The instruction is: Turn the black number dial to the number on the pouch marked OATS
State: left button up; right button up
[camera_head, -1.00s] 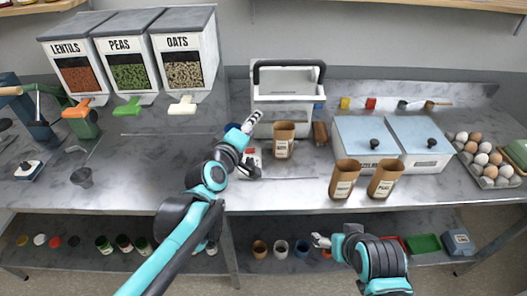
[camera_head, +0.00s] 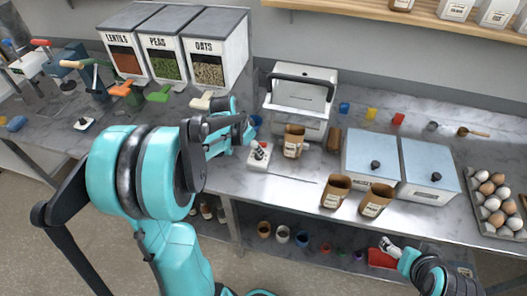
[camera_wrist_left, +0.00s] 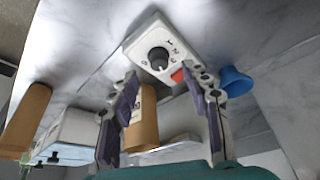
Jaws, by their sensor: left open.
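The black number dial (camera_wrist_left: 159,58) sits on a white box with markings around it and a red button beside it. The same white box (camera_head: 257,163) stands on the counter in the head view, its dial hard to make out there. My left gripper (camera_wrist_left: 165,82) is open, its fingers apart and pointing toward the box, with nothing between the tips. In the head view my left gripper (camera_head: 246,129) is just left of the box. A brown pouch (camera_head: 293,143) stands right of the box; its label is too small to read. My right gripper (camera_head: 388,246) is low at the right, away from the dial.
Two more brown pouches (camera_head: 336,191) (camera_head: 376,200) stand near the counter's front edge. A white machine with a black handle (camera_head: 300,92) is behind the first pouch. A blue funnel-shaped thing (camera_wrist_left: 236,81) is close beside my left fingers. The OATS bin (camera_head: 208,69) is at the back left.

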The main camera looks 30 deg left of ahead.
pick_arm(q)
jog(key=b+x, duration=0.1)
jog(key=x, duration=0.3)
jog(key=shift+w+d+f, duration=0.15)
jog(key=shift+w+f, duration=0.1)
jog(key=shift+f, duration=0.1)
grip_shut()
jog(key=shift+n, duration=0.4)
jog(key=n+y, duration=0.1)
jog(key=n, duration=0.2)
jog(key=n+y, duration=0.1)
jog(key=n, duration=0.2)
jog(key=shift+d+y, duration=0.25)
jog(key=shift+y, duration=0.05)
jog(key=n+y, duration=0.1)
jog(key=n, duration=0.2)
jog(key=shift+d+n, duration=0.1)
jog(key=shift+n, duration=0.3)
jog(key=shift+w+n+g+y+b, duration=0.1)
jog(key=shift+n+g+y+b, duration=0.45)
jog(key=shift+n, duration=1.25)
jog(key=shift+g, duration=0.35)
